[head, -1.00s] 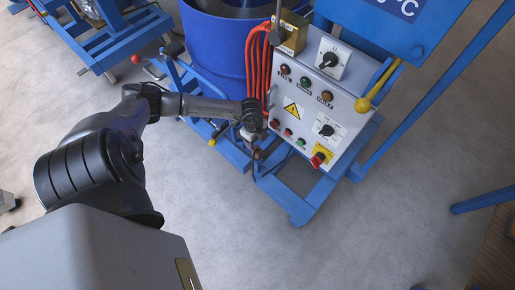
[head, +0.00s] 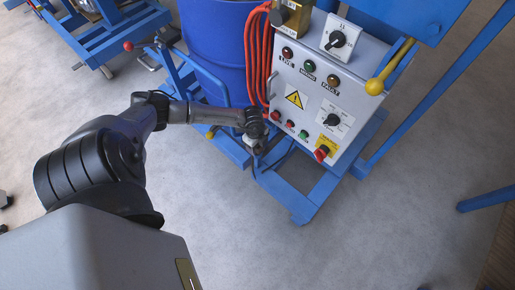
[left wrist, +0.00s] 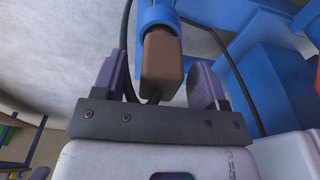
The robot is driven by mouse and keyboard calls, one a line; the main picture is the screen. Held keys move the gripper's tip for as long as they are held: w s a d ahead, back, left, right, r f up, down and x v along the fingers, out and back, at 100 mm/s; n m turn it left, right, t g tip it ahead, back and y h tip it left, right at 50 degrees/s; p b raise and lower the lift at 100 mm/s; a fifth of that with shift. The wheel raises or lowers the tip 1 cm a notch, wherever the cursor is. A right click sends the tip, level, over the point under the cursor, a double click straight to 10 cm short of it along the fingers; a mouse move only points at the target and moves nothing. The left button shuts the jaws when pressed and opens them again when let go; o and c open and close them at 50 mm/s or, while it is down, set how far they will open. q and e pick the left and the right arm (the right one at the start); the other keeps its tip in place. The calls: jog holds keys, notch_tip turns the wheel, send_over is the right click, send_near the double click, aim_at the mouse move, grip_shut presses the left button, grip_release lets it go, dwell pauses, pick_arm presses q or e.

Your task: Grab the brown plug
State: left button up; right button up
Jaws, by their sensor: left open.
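The brown plug (left wrist: 161,66) shows in the left wrist view, a brown block at the end of a blue holder (left wrist: 157,14). My left gripper (left wrist: 156,84) is open, with one dark finger on each side of the plug. Gaps show between the fingers and the plug, so the fingers look apart from it. In the head view my left gripper (head: 257,147) is beside the lower left of the grey control panel, and I cannot make out the plug there. My right gripper is not in view.
The control panel (head: 318,98) with buttons and knobs stands on a blue frame. Orange cables (head: 258,60) hang at its left, beside a blue drum (head: 215,50). A black cable (left wrist: 236,75) runs near the plug. The floor in front is clear.

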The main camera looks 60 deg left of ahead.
pick_arm(q)
jog(key=shift+d+f, duration=0.15)
jog(key=shift+f, duration=0.8)
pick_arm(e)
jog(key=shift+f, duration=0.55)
pick_arm(q)
jog(key=shift+c, duration=0.5)
jog(key=shift+r, duration=0.1)
jog(key=shift+c, duration=0.7)
jog(key=c, duration=0.8)
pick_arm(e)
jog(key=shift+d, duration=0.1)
pick_arm(q)
jog(key=shift+r, duration=0.1)
jog(key=shift+c, duration=0.2)
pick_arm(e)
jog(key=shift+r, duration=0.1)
